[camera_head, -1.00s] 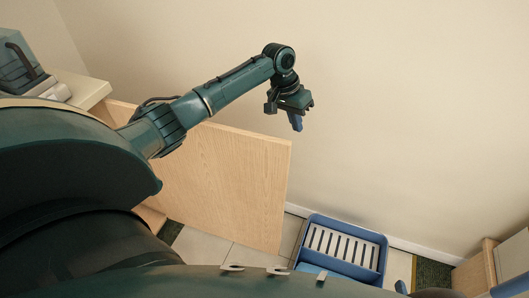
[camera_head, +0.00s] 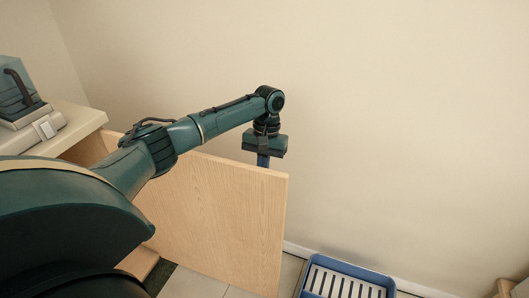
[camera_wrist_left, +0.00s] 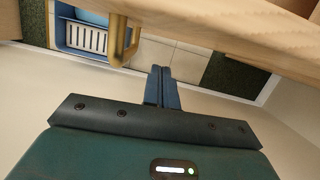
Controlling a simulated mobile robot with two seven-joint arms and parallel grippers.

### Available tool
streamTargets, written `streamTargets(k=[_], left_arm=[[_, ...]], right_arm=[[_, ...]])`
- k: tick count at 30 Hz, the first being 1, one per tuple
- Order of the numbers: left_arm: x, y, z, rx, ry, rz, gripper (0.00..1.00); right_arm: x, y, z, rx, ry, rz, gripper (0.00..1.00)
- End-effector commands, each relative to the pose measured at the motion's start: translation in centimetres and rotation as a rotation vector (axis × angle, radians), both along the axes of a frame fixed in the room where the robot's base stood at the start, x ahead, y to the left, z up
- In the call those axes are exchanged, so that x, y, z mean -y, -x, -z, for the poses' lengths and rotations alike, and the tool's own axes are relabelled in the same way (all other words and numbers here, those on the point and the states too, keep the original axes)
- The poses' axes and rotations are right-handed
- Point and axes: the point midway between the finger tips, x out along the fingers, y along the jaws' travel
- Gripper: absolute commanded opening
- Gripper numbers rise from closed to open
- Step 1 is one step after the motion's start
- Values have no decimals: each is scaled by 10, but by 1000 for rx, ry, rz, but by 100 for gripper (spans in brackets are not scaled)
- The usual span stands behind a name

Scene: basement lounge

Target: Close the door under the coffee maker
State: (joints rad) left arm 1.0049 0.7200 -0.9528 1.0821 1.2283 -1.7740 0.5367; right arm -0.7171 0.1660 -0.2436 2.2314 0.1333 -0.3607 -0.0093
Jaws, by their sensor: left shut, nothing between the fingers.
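The wooden door (camera_head: 225,215) stands open, swung out from the cabinet below the counter at the left. The coffee maker (camera_head: 18,95), grey and teal with a dark handle, stands on that counter, cut by the left edge. My left gripper (camera_head: 263,161) points down at the top edge of the door near its free end, on the wall side. Its fingers are shut and empty. In the left wrist view the shut fingers (camera_wrist_left: 162,88) are close to the wooden edge (camera_wrist_left: 220,30); I cannot tell if they touch. My right gripper is not in view.
A blue slatted crate (camera_head: 345,283) sits on the tiled floor against the back wall, right of the door. A wooden piece (camera_head: 512,289) shows at the lower right corner. The space above the crate is clear.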

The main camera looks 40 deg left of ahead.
Motion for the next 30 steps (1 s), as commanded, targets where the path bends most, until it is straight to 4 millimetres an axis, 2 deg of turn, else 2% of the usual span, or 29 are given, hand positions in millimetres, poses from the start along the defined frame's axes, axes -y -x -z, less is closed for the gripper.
streamTargets(k=[3,10,23,30], left_arm=[[2,14,-4,3,-2,1,0],[8,29,-4,4,-1,0,0],[9,32,-4,3,0,1,0],[13,33,-6,2,1,19,0]], right_arm=[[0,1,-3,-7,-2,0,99],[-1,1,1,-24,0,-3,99],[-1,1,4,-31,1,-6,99],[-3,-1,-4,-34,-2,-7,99]])
